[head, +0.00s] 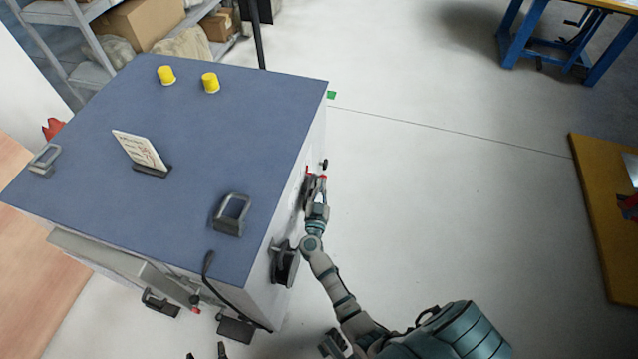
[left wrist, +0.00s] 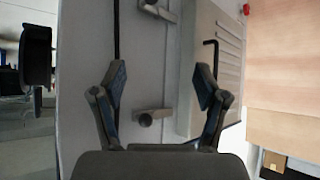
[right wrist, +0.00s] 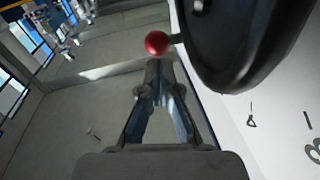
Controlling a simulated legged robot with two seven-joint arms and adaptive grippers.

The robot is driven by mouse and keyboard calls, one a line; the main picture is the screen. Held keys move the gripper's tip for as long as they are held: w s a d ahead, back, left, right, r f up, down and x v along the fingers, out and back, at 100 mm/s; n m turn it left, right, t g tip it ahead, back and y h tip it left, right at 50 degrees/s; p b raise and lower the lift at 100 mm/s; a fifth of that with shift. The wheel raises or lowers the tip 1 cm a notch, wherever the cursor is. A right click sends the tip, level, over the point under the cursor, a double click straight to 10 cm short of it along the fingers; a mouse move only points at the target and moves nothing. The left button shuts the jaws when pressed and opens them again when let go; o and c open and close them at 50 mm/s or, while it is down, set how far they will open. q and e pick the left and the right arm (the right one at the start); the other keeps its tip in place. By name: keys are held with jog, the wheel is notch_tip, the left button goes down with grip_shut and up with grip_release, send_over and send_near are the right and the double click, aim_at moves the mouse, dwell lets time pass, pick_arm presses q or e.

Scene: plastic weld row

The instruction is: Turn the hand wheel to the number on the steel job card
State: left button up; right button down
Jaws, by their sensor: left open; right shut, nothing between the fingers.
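A pale card (head: 140,150) with small unreadable reddish print leans in a dark stand on the cabinet's blue top. A dark wheel-like part (head: 308,188) with red bits sits on the cabinet's right side, partly hidden by my right gripper (head: 317,197). In the right wrist view a large black rounded part (right wrist: 245,40) and a red ball knob (right wrist: 157,42) stand just beyond my gripper (right wrist: 155,80), which is shut and empty; contact is unclear. My left gripper (left wrist: 160,85) is open and empty before the cabinet's front; its fingers show at the head view's bottom edge (head: 207,353).
The blue-topped cabinet (head: 215,120) carries two yellow caps (head: 210,82) and dark handles (head: 231,214). Another black part (head: 285,263) juts from its right side, nearer me.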

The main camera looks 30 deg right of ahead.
pick_arm(q)
jog(key=shift+w+d+r+t, duration=0.4)
jog(key=shift+w+d+r, duration=0.05)
jog(key=shift+w, duration=0.2)
jog(key=shift+a, duration=0.15)
jog(key=s+f+g, duration=0.1)
jog(key=s+a+f+g+p, duration=0.1)
jog(key=s, duration=0.1)
jog(key=shift+s, duration=0.1)
